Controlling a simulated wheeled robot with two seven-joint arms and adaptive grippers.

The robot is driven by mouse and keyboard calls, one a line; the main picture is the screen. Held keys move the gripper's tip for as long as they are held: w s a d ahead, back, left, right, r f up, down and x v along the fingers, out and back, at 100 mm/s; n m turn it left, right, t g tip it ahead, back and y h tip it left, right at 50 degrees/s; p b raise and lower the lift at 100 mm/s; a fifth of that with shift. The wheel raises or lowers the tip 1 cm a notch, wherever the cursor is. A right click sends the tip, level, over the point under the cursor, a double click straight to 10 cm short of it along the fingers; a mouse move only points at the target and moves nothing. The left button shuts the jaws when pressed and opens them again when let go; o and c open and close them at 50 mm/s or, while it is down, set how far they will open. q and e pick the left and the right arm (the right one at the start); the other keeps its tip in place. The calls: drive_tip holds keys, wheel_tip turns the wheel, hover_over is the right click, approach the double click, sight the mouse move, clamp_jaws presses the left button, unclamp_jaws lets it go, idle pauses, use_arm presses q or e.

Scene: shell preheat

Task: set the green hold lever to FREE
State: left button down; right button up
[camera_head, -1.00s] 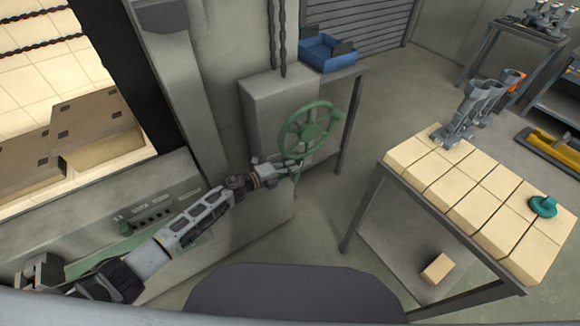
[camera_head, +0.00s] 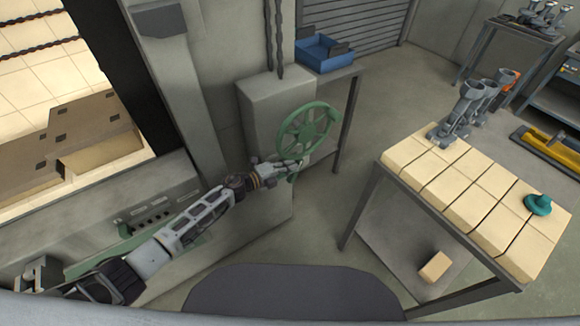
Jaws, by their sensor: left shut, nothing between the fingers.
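A green handwheel (camera_head: 306,127) is mounted on the grey box (camera_head: 262,100) by the wall. A small green piece (camera_head: 292,178), which looks like the hold lever, shows just under the wheel's lower rim. It is partly hidden by my left gripper (camera_head: 297,164). That gripper is shut and empty, with its fingertips at the lever and just below the wheel. I cannot tell whether they touch it. The lever's setting and any FREE marking are too small to read. My right gripper is not in view.
A table with cream blocks (camera_head: 470,195) stands at the right, bearing grey clamp-like parts (camera_head: 462,110) and a teal knob (camera_head: 538,204). A blue bin (camera_head: 325,53) sits on a stand behind the wheel. Open floor lies between the grey box and the table.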

use_arm(q)
drive_tip(key=v, duration=0.7)
drive_tip(key=shift+a, duration=0.2)
idle(0.4)
drive_tip(key=shift+s+d, duration=0.1)
drive_tip(key=shift+s, duration=0.15)
idle(0.5)
